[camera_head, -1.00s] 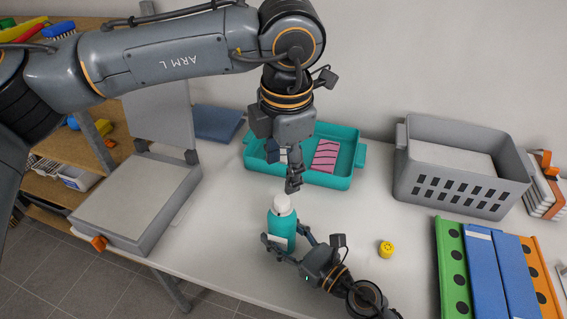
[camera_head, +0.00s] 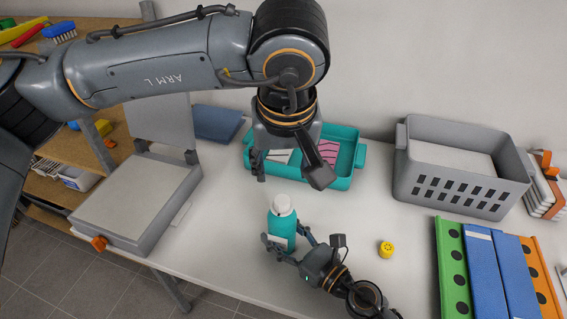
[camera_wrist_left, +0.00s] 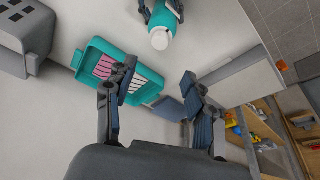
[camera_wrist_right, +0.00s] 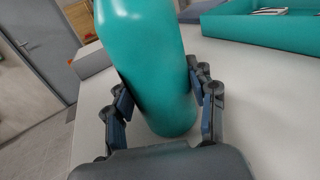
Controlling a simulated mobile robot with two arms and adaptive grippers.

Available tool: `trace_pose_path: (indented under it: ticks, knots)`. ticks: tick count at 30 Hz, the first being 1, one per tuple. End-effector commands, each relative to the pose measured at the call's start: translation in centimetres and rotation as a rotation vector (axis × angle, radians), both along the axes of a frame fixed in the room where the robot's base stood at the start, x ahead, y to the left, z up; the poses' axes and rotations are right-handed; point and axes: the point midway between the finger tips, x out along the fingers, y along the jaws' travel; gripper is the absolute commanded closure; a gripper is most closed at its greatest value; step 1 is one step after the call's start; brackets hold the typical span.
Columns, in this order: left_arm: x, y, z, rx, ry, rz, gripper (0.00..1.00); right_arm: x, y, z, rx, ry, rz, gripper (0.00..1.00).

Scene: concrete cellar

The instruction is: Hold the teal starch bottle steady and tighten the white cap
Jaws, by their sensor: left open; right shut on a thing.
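The teal starch bottle (camera_head: 281,228) stands upright on the table, and its white cap (camera_head: 281,203) sits on top. My right gripper (camera_head: 291,250) is shut around the bottle's lower body; the right wrist view shows a finger on each side of the teal body (camera_wrist_right: 150,70). My left gripper (camera_head: 262,165) is open and empty, above and behind the bottle, apart from the cap. In the left wrist view its fingers (camera_wrist_left: 158,90) are spread, with the white cap (camera_wrist_left: 160,39) beyond them. The cap's thread is hidden.
A teal tray (camera_head: 345,180) with striped cards lies behind the bottle. A grey basket (camera_head: 455,195) stands at the right, near blue binders (camera_head: 485,270). A small yellow item (camera_head: 386,249) lies right of my right gripper. A grey press-like device (camera_head: 140,200) is at the left.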

Motion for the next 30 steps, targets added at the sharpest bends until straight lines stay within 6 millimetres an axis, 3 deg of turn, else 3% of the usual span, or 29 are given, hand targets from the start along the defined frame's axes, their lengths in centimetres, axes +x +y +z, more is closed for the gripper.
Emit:
trace_pose_path:
  ticks: [5, 21, 30]
  knots:
    - [0.3, 0.1, -1.1, 0.009, 0.000, -0.026, 0.46, 0.0, 0.0, 0.0, 0.000, 0.000, 0.000, 0.90]
    - [3.0, 0.3, -10.0, 0.008, 0.002, -0.023, 0.46, 0.0, 0.0, 0.0, 0.000, 0.000, 0.000, 0.90]
    - [3.5, 0.3, -11.5, 0.007, -0.001, -0.023, 0.46, 0.0, 0.0, 0.0, 0.000, 0.000, 0.000, 0.90]
